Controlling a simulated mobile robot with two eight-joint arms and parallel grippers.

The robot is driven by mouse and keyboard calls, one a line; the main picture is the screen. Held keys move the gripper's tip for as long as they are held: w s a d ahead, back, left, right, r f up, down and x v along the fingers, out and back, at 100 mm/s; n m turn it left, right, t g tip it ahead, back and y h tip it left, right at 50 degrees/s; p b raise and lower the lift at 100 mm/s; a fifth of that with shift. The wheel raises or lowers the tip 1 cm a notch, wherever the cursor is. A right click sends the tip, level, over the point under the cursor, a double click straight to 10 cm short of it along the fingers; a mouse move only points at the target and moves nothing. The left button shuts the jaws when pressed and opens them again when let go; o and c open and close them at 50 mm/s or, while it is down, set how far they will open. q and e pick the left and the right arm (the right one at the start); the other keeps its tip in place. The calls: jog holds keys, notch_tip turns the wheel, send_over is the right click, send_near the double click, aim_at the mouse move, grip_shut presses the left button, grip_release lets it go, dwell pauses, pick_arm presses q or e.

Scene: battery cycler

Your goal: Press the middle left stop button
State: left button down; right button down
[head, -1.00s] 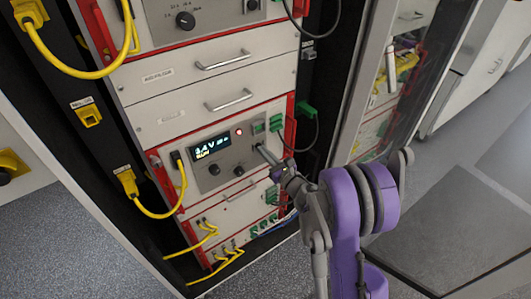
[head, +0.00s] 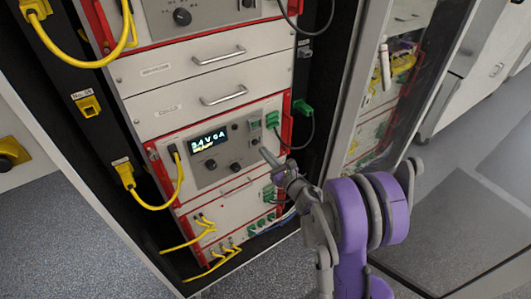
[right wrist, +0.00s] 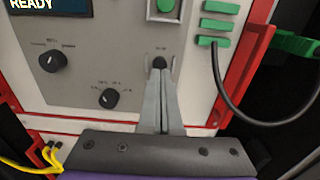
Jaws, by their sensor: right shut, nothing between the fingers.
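The middle cycler unit (head: 225,176) has a lit display (head: 208,140) that reads about 3.4 V and 0 A. In the right wrist view the display's corner (right wrist: 32,4) reads READY. A small dark round button (right wrist: 159,62) sits below a green square button (right wrist: 165,6). My right gripper (head: 265,153) is shut and empty, its tips at the dark button. In the right wrist view the shut fingertips (right wrist: 158,73) partly cover this button; I cannot tell whether they touch it. My left gripper is not in view.
Two drawers with bar handles (head: 222,94) are above the unit. Two black knobs (right wrist: 53,60) are left of the fingers. A black cable (right wrist: 225,95) hangs at the right, near a green plug (right wrist: 297,45). A yellow cable (head: 180,185) hangs at the left.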

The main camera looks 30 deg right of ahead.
jog(key=s, duration=0.9)
jog(key=shift+s+d+b, duration=0.25)
jog(key=shift+d+b, duration=0.15)
jog(key=shift+b, duration=0.05)
jog(key=s+a+r+m+g+h+p, duration=0.1)
jog(key=s+r+m+g+h+p, duration=0.2)
jog(key=m, duration=0.8)
jog(key=r+m+g+h+p, duration=0.1)
jog(key=r+m+h, duration=0.35)
jog(key=m, duration=0.75)
jog(key=s+a+f+m+g+y+p, duration=0.3)
jog(key=s+a+m+g+y, duration=0.3)
jog(key=s+a+m, duration=0.8)
jog(key=s+g, duration=0.2)
jog(key=shift+s+a+g+p, duration=0.15)
jog(key=shift+s+g+p, duration=0.15)
jog(key=shift+s+p, duration=0.1)
